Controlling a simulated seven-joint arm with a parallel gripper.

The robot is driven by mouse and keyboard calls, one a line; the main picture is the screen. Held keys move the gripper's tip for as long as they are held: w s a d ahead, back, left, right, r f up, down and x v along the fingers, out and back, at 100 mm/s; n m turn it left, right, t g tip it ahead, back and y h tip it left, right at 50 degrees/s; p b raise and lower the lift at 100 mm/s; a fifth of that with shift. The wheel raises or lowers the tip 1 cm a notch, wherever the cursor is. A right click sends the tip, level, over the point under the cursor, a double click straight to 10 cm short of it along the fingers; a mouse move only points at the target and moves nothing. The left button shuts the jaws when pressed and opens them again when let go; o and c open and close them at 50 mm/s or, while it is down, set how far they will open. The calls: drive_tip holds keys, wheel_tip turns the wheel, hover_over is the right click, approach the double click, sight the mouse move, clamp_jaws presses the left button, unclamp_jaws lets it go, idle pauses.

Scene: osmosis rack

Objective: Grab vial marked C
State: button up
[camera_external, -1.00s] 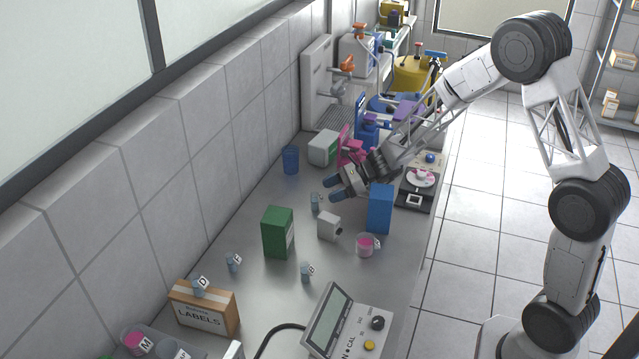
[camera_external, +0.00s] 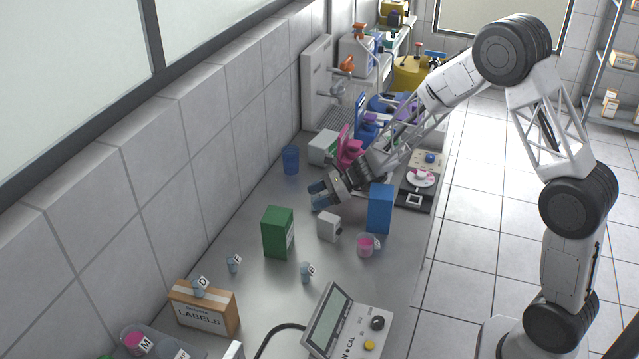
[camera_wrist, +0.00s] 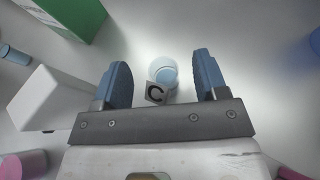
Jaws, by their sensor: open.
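The vial marked C (camera_wrist: 162,72) is a small pale cup with light blue contents and a dark letter tag, standing upright on the bench in the wrist view. My gripper (camera_wrist: 162,66) is open, with one blue finger to each side of the vial in that picture. The vial appears apart from both fingers; I cannot tell how far down they reach beside it. In the external view my gripper (camera_external: 319,195) is low over the bench, behind the white box, and it hides the vial.
A green box (camera_external: 278,232), a small white box (camera_external: 329,227) and a blue box (camera_external: 380,208) stand nearby. A pink-filled beaker (camera_external: 366,245) is in front. Other tagged vials stand at the bench (camera_external: 306,272), further left (camera_external: 234,263) and on the labels carton (camera_external: 205,316).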

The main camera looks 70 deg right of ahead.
sight(317, 195)
idle(0.3)
drive_tip(key=c, duration=1.1)
drive_tip(key=shift+r, duration=0.1)
drive_tip(key=shift+c, duration=0.2)
drive_tip(key=shift+r, duration=4.9)
